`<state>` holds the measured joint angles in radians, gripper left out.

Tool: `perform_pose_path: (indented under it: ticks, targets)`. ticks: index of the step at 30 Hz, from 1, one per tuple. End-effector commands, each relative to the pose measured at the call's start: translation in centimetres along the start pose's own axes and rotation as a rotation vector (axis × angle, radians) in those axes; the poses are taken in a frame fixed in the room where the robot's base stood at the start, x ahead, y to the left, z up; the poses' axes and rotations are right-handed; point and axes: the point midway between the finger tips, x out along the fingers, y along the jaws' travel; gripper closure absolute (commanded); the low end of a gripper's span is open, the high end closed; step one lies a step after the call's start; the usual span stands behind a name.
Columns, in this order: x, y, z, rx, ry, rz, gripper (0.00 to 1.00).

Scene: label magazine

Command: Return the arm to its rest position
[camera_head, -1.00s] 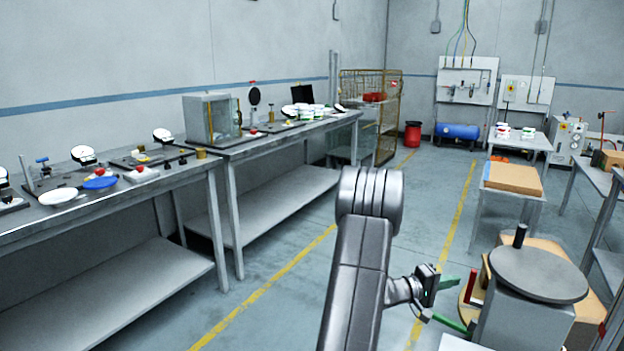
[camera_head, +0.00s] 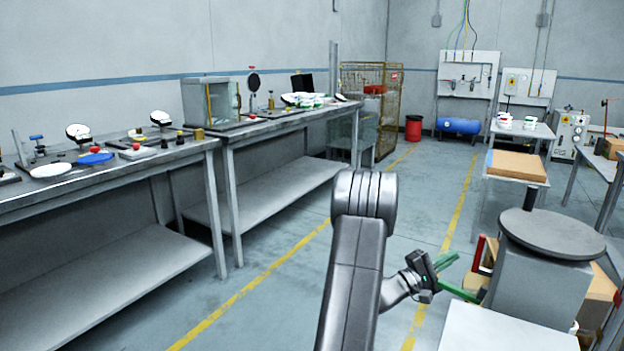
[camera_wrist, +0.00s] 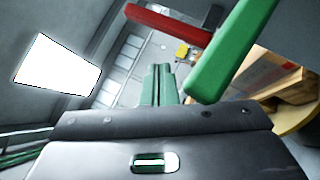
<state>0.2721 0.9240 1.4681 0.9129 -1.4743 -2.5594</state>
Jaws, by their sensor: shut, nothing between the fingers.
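My grey arm rises in the lower middle of the head view, bent at a rounded elbow. My gripper (camera_head: 467,277), with green fingers, is on the right side of it and points right. It is shut and holds nothing. It is just left of a grey post with a round dark top (camera_head: 550,233) and above a white flat surface (camera_head: 505,330). In the wrist view the green fingers of my gripper (camera_wrist: 180,80) are seen close up, with a red bar (camera_wrist: 165,22) beyond them.
Workbenches (camera_head: 190,150) with gauges and dishes line the left wall. A low table with a brown board (camera_head: 517,165) stands behind the grey post. A wire cage (camera_head: 385,90) and a red bin (camera_head: 413,128) are farther back. The floor between is clear.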

Motion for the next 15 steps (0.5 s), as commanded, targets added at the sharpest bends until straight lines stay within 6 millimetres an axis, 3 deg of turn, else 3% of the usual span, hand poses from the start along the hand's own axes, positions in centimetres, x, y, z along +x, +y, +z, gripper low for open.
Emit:
perform_pose_path:
  ticks: [3,15]
  targets:
    - [-0.37,-0.84,-0.33,-0.063,-0.001,0.063,1.00]
    - [-0.49,-0.87,-0.46,-0.164,-0.001,0.166,1.00]
